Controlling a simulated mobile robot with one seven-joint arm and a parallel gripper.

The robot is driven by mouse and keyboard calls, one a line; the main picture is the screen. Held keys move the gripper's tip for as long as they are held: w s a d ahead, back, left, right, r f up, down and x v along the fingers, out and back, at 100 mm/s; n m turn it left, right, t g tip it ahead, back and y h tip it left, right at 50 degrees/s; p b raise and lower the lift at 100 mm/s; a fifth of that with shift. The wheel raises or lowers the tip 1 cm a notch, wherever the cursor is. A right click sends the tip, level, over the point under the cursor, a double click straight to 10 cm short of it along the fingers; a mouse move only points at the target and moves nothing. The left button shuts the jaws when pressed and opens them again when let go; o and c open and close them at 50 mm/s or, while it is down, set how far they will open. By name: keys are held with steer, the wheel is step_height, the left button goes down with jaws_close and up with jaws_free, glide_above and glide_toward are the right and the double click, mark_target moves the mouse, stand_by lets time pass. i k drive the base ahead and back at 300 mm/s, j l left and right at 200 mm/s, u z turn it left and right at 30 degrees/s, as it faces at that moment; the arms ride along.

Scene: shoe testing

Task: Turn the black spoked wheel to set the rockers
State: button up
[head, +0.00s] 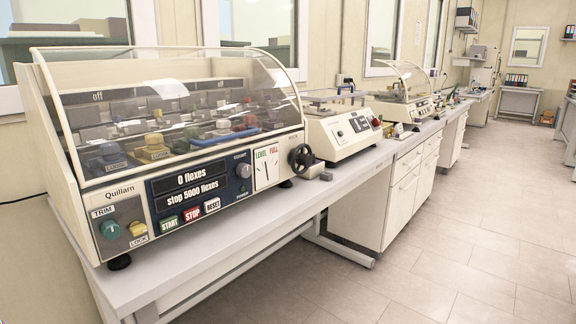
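The black spoked wheel (301,158) is on the right end of the front of a cream flexing machine (130,260). Just left of it is a white gauge (266,167) marked LEVEL and FULL, with a dark needle standing about upright. The rockers (160,125) sit in rows under a clear hood (180,85) that appears closed; reflections blur their exact positions. The display (190,186) reads "0 flexes" and "stop 5000 flexes". My gripper is not in view.
The machine stands on a long grey bench (250,220). A small grey block (325,176) lies just right of the wheel. More test machines (345,130) stand further along. The tiled floor (470,220) on the right is clear.

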mark_target(305, 160)
steer(key=i+l, duration=0.15)
steer(key=l, duration=0.2)
steer(key=i+l, duration=0.2)
steer(key=l, duration=0.2)
steer(key=i+l, duration=0.15)
steer(key=l, duration=0.2)
steer(key=i+l, duration=0.15)
steer(key=l, duration=0.2)
steer(key=z, duration=0.05)
